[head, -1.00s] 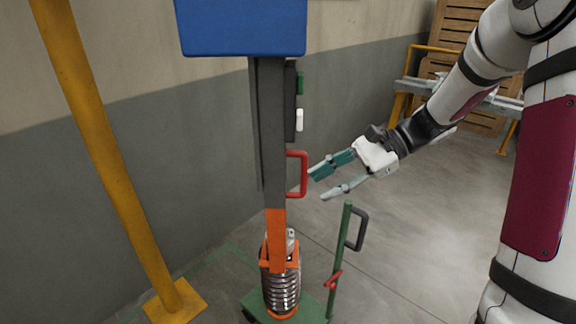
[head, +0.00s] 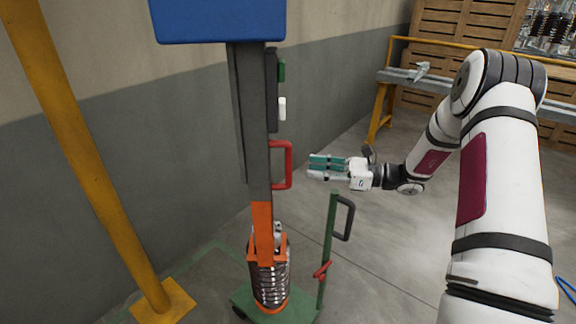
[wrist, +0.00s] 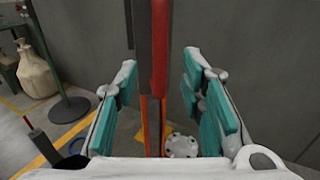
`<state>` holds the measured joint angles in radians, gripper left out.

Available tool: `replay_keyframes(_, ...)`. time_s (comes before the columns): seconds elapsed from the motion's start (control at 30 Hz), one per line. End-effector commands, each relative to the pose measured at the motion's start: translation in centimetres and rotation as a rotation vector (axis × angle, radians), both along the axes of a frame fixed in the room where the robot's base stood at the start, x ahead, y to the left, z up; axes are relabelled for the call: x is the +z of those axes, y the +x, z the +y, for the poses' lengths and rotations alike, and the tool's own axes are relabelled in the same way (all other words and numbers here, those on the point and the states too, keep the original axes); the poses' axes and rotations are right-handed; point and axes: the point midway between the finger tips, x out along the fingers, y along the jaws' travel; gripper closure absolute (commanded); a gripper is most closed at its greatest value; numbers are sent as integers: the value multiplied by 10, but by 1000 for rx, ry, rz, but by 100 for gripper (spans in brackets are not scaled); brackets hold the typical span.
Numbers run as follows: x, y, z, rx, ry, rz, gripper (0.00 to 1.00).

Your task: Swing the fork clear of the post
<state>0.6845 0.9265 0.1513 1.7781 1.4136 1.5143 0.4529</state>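A tall dark grey bar (head: 250,120) hangs below a blue box (head: 218,20) in the head view. Its orange lower end (head: 263,225), which looks like the fork, reaches a ribbed metal post (head: 270,285); how they engage is unclear. A red handle (head: 289,165) sticks out from the bar's right side. My gripper (head: 312,167) is just right of this handle, pointing left at it, with a small gap visible. In the wrist view my gripper (wrist: 162,70) is open and empty, and the red handle (wrist: 160,50) lines up between its fingers.
A green trolley (head: 300,312) carries the ribbed post, with a green upright and black handle (head: 345,218) below my gripper. A yellow pole (head: 85,160) stands at left, before the grey wall.

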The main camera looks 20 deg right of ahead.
Motion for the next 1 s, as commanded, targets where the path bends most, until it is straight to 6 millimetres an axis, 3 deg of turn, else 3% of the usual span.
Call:
replay_keyframes(0.2, 0, 19, 39, 3, -2, 1, 64)
replay_keyframes(0.4, 0, 32, 63, 1, -2, 1, 64)
replay_keyframes(0.87, 0, 38, 74, 0, -2, 0, 64)
replay_keyframes(1.0, 0, 38, 73, 0, -2, 0, 93)
